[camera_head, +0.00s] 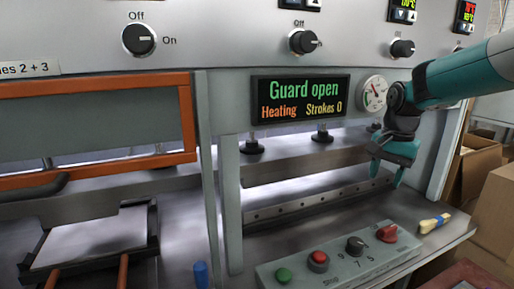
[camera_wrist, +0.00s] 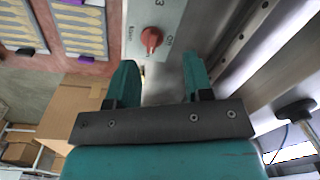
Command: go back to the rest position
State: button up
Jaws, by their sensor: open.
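My gripper (camera_head: 389,170) is at the right of the head view, in front of the press's right side post, with its fingers pointing down. In the wrist view my gripper (camera_wrist: 155,85) shows two teal fingers spread apart with nothing between them. The control box (camera_head: 340,255) lies below it on the press bed, with a green button, a red button, a black selector and a red rotary switch (camera_head: 387,233). The red switch (camera_wrist: 151,40) also shows in the wrist view, beyond the fingertips and apart from them. The display (camera_head: 300,98) reads "Guard open", "Heating", "Strokes 0".
An orange-framed guard (camera_head: 188,120) is at the left, above a tray (camera_head: 100,245). A brush (camera_head: 434,223) lies at the bed's right end. Cardboard boxes (camera_head: 495,205) stand at the far right. In the wrist view, racks with spoon-shaped pieces (camera_wrist: 75,25) are at the upper left.

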jog(key=s+a+n+y, duration=0.1)
jog(key=s+a+n, duration=0.4)
jog(key=s, duration=0.5)
jog(key=s+a+n+y, duration=0.1)
jog(key=s+a+n, duration=0.5)
jog(key=s, duration=0.4)
jog(key=s+a+n+y, duration=0.1)
jog(key=s+a+n, duration=0.4)
jog(key=s, duration=0.6)
jog(key=shift+a+r+g+y, duration=0.2)
jog(key=shift+a+g+y, duration=0.1)
jog(key=shift+a, duration=0.65)
